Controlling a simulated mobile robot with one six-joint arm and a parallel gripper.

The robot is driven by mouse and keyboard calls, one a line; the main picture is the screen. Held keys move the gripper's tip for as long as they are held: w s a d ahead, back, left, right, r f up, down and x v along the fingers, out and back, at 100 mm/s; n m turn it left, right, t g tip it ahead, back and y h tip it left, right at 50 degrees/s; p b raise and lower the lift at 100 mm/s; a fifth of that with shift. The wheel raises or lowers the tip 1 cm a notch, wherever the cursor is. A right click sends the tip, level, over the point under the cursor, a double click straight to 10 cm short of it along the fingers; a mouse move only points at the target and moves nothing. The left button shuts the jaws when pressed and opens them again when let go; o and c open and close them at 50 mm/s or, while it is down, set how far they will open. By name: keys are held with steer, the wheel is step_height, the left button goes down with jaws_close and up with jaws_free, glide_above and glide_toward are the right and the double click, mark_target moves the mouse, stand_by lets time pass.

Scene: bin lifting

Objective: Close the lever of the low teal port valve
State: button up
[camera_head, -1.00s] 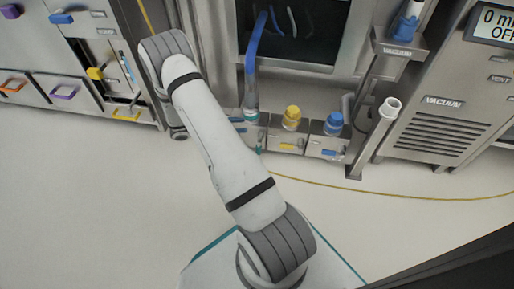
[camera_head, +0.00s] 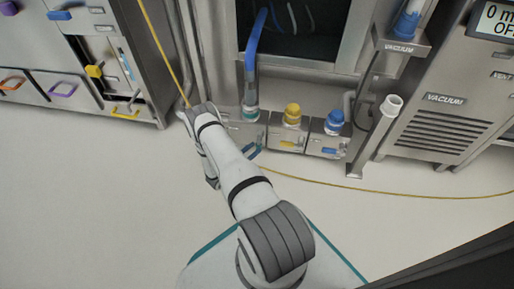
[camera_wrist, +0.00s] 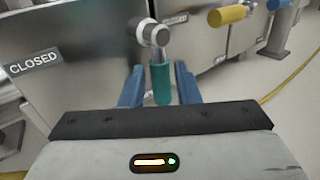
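The teal lever (camera_wrist: 161,85) hangs from a metal pivot (camera_wrist: 150,32) on the grey face of the valve box in the wrist view. Its handle points down toward my gripper (camera_wrist: 160,88). My gripper is open, with one blue finger on each side of the handle and a visible gap on both sides. A CLOSED label (camera_wrist: 33,62) is on the box face to the left of the lever. In the head view, the teal port (camera_head: 251,113) has a blue hose on it, and my arm partly hides its box.
The yellow port (camera_head: 292,114) and blue port (camera_head: 334,122) stand to the right of the teal one. A yellow lever (camera_wrist: 229,15) shows in the wrist view. A white-topped pipe (camera_head: 375,135) stands farther right. A yellow cable (camera_head: 350,189) crosses the open floor.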

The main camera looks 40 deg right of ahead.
mark_target(257, 146)
steer(key=shift+w+d+b, duration=0.2)
steer(key=shift+d+b, duration=0.25)
steer(key=shift+d, duration=1.45)
jaws_close()
steer(key=shift+a, duration=0.4)
steer(key=shift+d+r, duration=0.1)
steer(key=shift+d, duration=0.2)
steer(key=shift+p, duration=0.4)
